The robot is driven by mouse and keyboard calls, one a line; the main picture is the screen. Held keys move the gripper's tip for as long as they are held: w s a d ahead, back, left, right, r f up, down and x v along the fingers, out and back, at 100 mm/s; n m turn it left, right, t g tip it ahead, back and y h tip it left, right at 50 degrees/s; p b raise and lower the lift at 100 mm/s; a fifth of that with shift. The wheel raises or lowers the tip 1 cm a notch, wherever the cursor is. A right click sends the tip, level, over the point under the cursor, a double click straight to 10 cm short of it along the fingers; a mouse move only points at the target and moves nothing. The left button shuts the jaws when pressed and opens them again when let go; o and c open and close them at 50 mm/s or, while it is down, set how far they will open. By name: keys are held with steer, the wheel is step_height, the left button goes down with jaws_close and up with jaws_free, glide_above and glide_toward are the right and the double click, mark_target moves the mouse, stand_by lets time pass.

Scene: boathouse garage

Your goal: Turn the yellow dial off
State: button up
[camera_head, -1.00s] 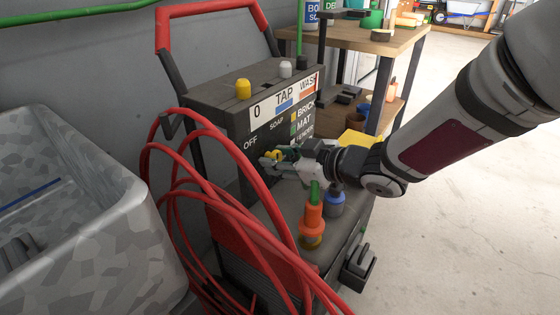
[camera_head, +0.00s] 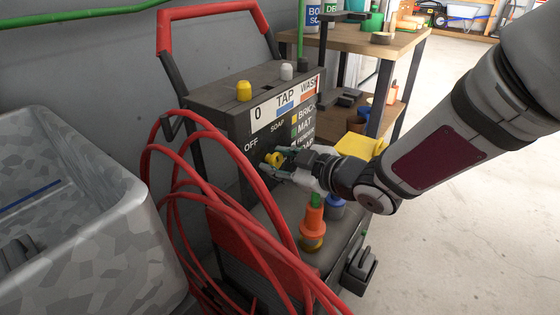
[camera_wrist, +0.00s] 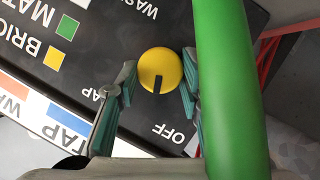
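The yellow dial (camera_head: 273,158) is on the dark front panel (camera_head: 236,128) of the red-handled washer. In the wrist view the yellow dial (camera_wrist: 160,68) is round, with a black notch at its lower edge. The notch points down and slightly left in that picture. The "OFF" label (camera_wrist: 178,137) lies below and to the right of the dial. My gripper (camera_head: 281,164) is at the dial from the right. In the wrist view my gripper (camera_wrist: 158,62) has one finger on each side of the dial. A small gap shows on the left; right-side contact is unclear.
A green bar (camera_wrist: 228,90) crosses the right of the wrist view. Red hose loops (camera_head: 205,150) hang left of the panel. An orange bottle (camera_head: 312,225) and a blue one (camera_head: 335,207) stand below my gripper. A yellow knob (camera_head: 243,91) is on top.

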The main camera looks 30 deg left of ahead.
steer(key=o, duration=0.4)
steer(key=shift+c, duration=0.2)
steer(key=v, duration=1.2)
steer(key=shift+w, duration=0.1)
